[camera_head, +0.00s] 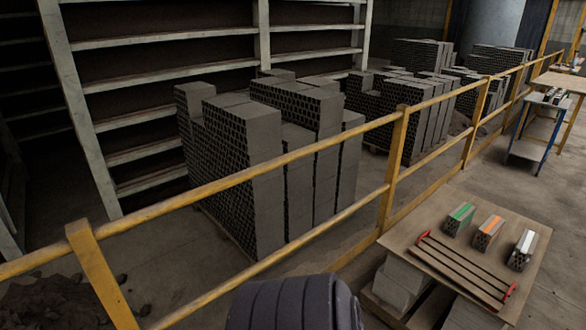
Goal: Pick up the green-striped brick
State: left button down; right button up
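The green-striped brick (459,219) lies on a wooden table (430,218) at the lower right. It is the leftmost of three hollow bricks in a row, with its green stripe on top. An orange-striped brick (488,233) lies to its right, apart from it. A white-striped brick (522,250) lies further right. Neither gripper is in view. The dark rounded part at the bottom middle looks like my own body.
Long dark bars with red ends (463,270) lie on the table in front of the bricks. A yellow railing (398,150) runs diagonally behind the table. Stacked bricks (265,180) and shelving (160,80) stand beyond it. Another table (562,82) is far right.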

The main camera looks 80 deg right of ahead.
aim_at(460, 218)
jog(key=z, duration=3.95)
jog(key=u, duration=0.5)
jog(key=i+l+u, duration=0.2)
jog(key=u, duration=0.2)
jog(key=i+l+u, duration=0.15)
jog(key=l+u, duration=0.25)
jog(key=i+l+u, duration=0.1)
jog(key=l+u, duration=0.15)
jog(key=u, duration=0.15)
